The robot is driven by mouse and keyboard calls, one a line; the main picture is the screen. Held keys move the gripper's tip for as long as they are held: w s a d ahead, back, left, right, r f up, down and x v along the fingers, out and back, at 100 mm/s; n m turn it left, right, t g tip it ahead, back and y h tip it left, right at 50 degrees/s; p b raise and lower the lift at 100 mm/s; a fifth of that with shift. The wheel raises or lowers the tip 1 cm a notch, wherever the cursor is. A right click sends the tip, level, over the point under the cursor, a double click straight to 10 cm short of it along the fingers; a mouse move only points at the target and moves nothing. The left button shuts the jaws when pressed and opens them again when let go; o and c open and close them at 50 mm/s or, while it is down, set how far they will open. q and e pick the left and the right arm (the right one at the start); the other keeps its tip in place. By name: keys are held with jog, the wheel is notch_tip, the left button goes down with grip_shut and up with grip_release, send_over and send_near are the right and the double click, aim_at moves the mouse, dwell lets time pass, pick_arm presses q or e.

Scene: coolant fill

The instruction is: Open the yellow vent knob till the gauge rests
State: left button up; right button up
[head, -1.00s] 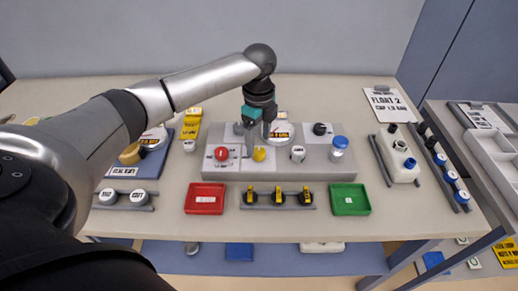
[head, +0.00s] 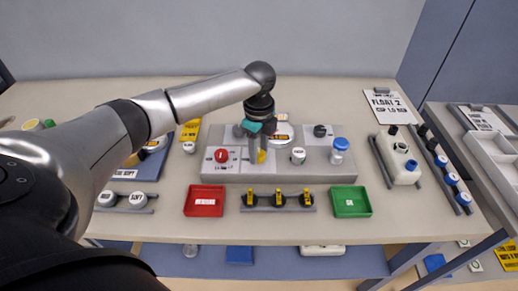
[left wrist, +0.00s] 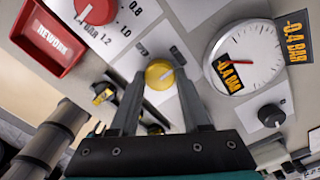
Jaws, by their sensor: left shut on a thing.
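The yellow vent knob (head: 262,157) sits on the grey panel (head: 325,168), partly hidden by my left gripper (head: 257,152) in the head view. In the left wrist view the round yellow knob (left wrist: 160,73) with a pale pointer mark lies between the two fingers of my left gripper (left wrist: 160,82), which is shut on it. The gauge (left wrist: 262,62) has a white dial and -0.4 BAR labels; one label covers part of the dial, and I cannot read its needle surely. My right gripper is out of view.
A red knob (head: 221,155) is left of the yellow one, and a white-topped knob (head: 298,155) is right. Red (head: 204,212) and green (head: 350,213) trays flank a rack of yellow-topped pieces (head: 278,208) in front.

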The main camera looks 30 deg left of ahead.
pick_arm(q)
grip_shut()
jog(key=shift+r+p, duration=0.1)
jog(key=shift+p, duration=0.4)
jog(key=n+p, duration=0.8)
jog(key=p, duration=0.2)
jog(key=shift+d, duration=0.1)
jog(key=n+p, duration=0.3)
jog(key=n, duration=0.1)
jog(key=shift+n+p, duration=0.9)
jog(key=shift+n, duration=1)
